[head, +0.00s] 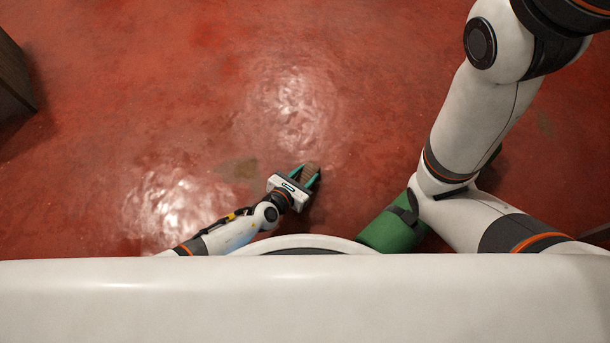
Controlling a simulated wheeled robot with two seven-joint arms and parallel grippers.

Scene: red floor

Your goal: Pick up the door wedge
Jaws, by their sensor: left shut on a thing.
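The door wedge (311,169) is a small brown piece, seen in the head view just below the middle, low over or on the red floor. My left gripper (306,176) comes in from the lower left, with its two green fingers on either side of the wedge. It is shut on the wedge. The fingers and gripper body hide part of the wedge. I cannot tell whether the wedge touches the floor. My right arm shows large at the right, but its gripper is out of view.
A green rounded thing (390,232) with a dark band lies at the lower right, partly hidden by my right arm and body. A dark brown piece of furniture (14,80) stands at the left edge. The red floor (200,90) between is clear.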

